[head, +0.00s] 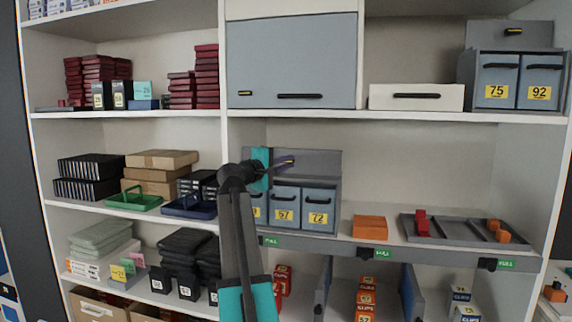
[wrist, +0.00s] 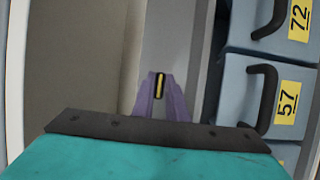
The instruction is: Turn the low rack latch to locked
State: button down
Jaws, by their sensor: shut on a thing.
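The low rack (head: 307,182) stands on the middle shelf, a grey unit with blue-grey drawers marked 57 and 72 and a grey panel above them. Its latch (head: 291,162) is a small dark handle with a yellow stripe on that panel, lying about level. In the wrist view the latch (wrist: 159,86) shows between the purple fingers. My gripper (wrist: 160,92) is shut on it, with the drawers to the right in that view. In the head view my gripper (head: 282,163) reaches the panel from the left. My arm covers the rack's left part.
A second rack (head: 513,65) with drawers 75 and 92 stands at the upper right, with its own yellow-marked latch (head: 513,31). An orange box (head: 370,226) and a grey tray (head: 455,229) lie right of the low rack. A blue tray (head: 189,207) lies left of my arm.

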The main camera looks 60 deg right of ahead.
jog(key=shift+s, duration=0.1)
jog(key=c, duration=1.8)
grip_release()
jog(key=shift+o, duration=0.2)
jog(key=shift+a, duration=0.1)
jog(key=w+a+b, duration=0.1)
jog(key=a+b, duration=0.1)
jog(key=a, duration=1.1)
jog(key=shift+a, duration=0.3)
jog(key=shift+w, duration=0.2)
